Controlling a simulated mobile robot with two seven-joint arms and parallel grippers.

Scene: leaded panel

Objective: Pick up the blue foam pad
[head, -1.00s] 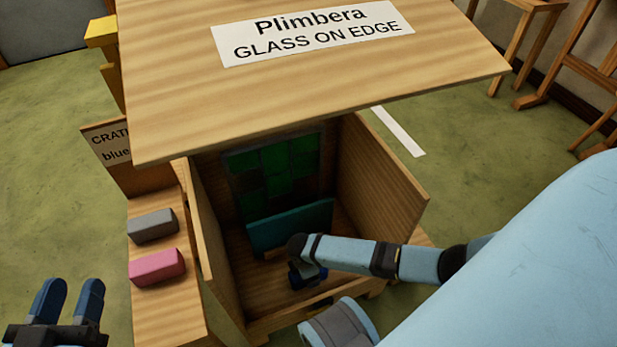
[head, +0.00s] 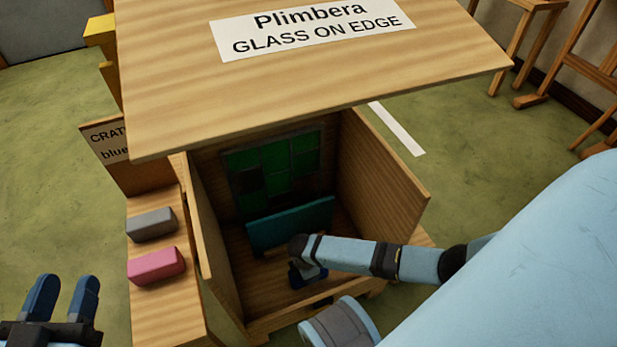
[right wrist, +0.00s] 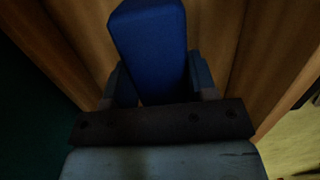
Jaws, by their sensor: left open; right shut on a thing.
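The blue foam pad (right wrist: 150,45) is a blue block in the right wrist view, between the two fingers of my right gripper (right wrist: 158,85), which is shut on it. In the head view my right gripper (head: 305,275) is inside the open wooden crate, in front of a teal strip; the arm covers much of it, and I cannot clearly make out the pad there. My left gripper (head: 62,297) is open and empty at the lower left, outside the crate.
The wooden crate (head: 385,175) holds a green leaded panel (head: 275,165) at its back and a teal strip (head: 290,225) before it. A labelled lid (head: 310,80) overhangs it. A grey block (head: 152,224) and a pink block (head: 156,265) lie on the left ledge.

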